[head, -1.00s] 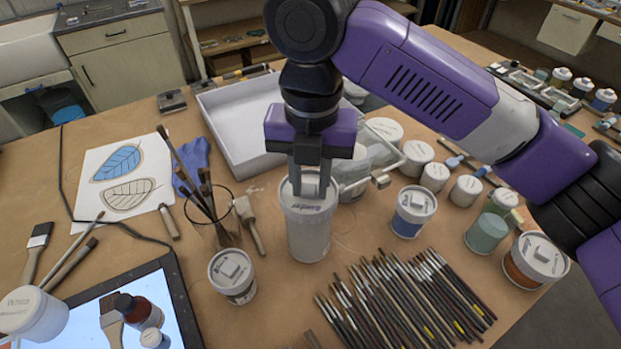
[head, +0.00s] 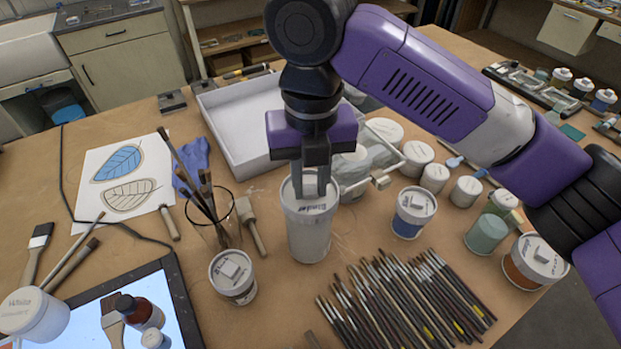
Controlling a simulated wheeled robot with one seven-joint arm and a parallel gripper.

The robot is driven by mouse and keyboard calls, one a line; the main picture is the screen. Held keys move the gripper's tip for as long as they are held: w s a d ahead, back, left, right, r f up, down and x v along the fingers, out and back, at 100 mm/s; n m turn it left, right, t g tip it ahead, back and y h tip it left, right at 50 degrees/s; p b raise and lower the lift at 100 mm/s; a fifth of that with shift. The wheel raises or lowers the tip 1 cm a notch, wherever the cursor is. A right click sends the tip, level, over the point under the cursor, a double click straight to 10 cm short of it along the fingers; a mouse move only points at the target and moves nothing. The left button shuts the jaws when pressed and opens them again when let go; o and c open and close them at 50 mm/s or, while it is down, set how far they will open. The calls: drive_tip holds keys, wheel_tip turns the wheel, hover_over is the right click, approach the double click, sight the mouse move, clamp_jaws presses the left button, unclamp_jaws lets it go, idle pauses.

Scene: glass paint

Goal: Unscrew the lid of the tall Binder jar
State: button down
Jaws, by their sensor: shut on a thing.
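The tall Binder jar (head: 310,235) stands upright near the middle of the table. It is a pale grey-white cylinder with a white lid (head: 292,196) that has writing on its top and a raised grip in the centre. My gripper (head: 311,192) points straight down over the jar. Its fingers are shut on the lid's raised grip. The lid sits on the jar, and I see no clear gap between them. The fingers hide part of the lid top.
A glass of brushes (head: 222,225) and a small Black jar (head: 233,275) stand left of the jar. A blue-banded jar (head: 412,212) stands to the right, and a row of brushes (head: 400,305) lies in front. A white tray (head: 225,115) is behind; a tablet (head: 180,310) lies front left.

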sight(312, 189)
drive_tip(key=shift+d+f, duration=0.1)
drive_tip(key=shift+f, duration=0.35)
drive_tip(key=shift+r+p, duration=2.3)
drive_tip(key=shift+r, duration=0.05)
